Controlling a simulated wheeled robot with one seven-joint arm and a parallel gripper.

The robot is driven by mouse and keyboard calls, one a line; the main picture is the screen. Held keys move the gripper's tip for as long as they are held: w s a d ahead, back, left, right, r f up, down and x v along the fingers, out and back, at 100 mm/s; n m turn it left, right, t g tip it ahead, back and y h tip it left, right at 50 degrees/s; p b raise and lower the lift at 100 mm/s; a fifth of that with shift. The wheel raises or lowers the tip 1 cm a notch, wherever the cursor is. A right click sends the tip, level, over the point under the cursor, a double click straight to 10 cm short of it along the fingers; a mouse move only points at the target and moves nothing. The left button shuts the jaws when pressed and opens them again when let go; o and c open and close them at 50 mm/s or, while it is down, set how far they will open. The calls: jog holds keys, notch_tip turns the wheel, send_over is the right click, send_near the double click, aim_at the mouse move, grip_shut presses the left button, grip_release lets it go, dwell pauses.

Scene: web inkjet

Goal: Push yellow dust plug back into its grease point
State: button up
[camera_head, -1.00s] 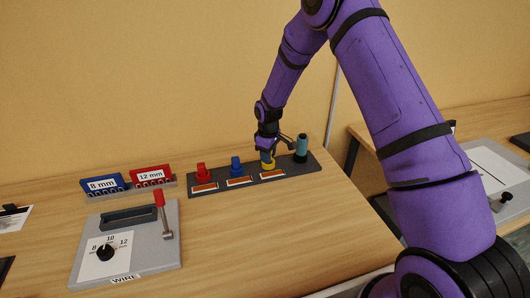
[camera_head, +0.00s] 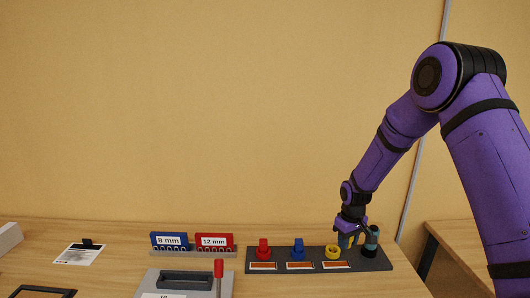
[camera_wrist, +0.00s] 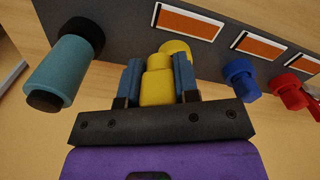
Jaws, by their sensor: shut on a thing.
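My gripper (camera_wrist: 157,85) is shut on the yellow dust plug (camera_wrist: 158,78), which sits between its two blue finger pads in the wrist view. In the head view my gripper (camera_head: 347,240) is just up and right of the yellow grease point (camera_head: 332,253), a ring with a dark centre. In the wrist view the yellow grease point (camera_wrist: 177,48) shows partly behind the plug, up and right of it. The plug looks apart from the ring; the exact gap cannot be told.
The dark panel (camera_head: 379,265) also bears a red piece (camera_head: 263,250), a blue piece (camera_head: 298,250) and orange labels. A teal cylinder (camera_head: 371,240) stands close right of my gripper. A rack with blue and red signs (camera_head: 214,242) stands to the left.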

jog(key=s+d+f+m, duration=0.2)
jog(key=s+m, duration=0.1)
jog(key=s+d+f+m, duration=0.1)
jog(key=s+f+m, duration=0.1)
jog(key=shift+s+d, duration=0.2)
jog(key=shift+d, duration=0.2)
jog(key=w+a+r+n, duration=0.7)
jog(key=w+n, duration=0.1)
jog(key=shift+w+n, duration=0.4)
jog(key=shift+f, duration=2.9)
jog(key=shift+f, duration=0.8)
jog(key=o, duration=1)
